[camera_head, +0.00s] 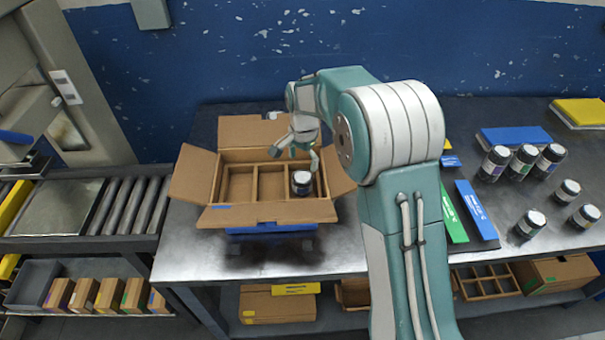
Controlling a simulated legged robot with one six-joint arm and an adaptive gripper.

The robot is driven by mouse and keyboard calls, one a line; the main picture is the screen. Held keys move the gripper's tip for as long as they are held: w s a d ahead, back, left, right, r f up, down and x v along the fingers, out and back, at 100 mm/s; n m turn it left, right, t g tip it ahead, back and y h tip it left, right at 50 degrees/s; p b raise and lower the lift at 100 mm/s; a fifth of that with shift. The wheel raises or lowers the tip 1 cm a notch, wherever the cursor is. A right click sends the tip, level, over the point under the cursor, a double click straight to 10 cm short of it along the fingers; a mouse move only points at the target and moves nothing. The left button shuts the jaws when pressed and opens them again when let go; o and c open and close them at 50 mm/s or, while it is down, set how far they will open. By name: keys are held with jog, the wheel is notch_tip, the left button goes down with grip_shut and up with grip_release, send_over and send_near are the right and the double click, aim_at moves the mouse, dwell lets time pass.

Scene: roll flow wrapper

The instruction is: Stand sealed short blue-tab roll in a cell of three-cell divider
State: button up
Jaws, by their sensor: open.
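A cardboard box with open flaps (268,214) stands on the metal table, and the three-cell divider (256,182) sits inside it. A short dark roll with a pale top (302,184) stands upright in the right cell; its tab colour is too small to tell. The middle and left cells look empty. My gripper (296,163) is open just above and behind the roll, over the right part of the box. Whether a finger touches the roll I cannot tell.
Several dark jar-like rolls (524,161) stand at the right of the table, near a blue pad (515,136) and a yellow pad (580,112). Green and blue strips (476,210) lie right of my arm. A roller conveyor (90,205) is at left. The table front is clear.

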jog(key=shift+r, duration=1.45)
jog(key=s+d+r+n+t, duration=0.1)
jog(key=s+d+r+n, duration=0.15)
jog(key=s+r, duration=0.45)
jog(key=s+d+r+n+t, duration=0.2)
jog(key=s+d+r, duration=0.2)
jog(key=s+r, duration=0.25)
jog(key=s+d+n+t, duration=0.1)
jog(key=s+d+n, duration=0.1)
jog(key=s, duration=0.7)
jog(key=s+d+n+t, duration=0.1)
jog(key=s+d+n, duration=0.1)
jog(key=s, duration=0.7)
jog(key=shift+s+d+r+t, duration=0.3)
jog(key=shift+d+r, duration=0.15)
jog(key=shift+n, duration=0.25)
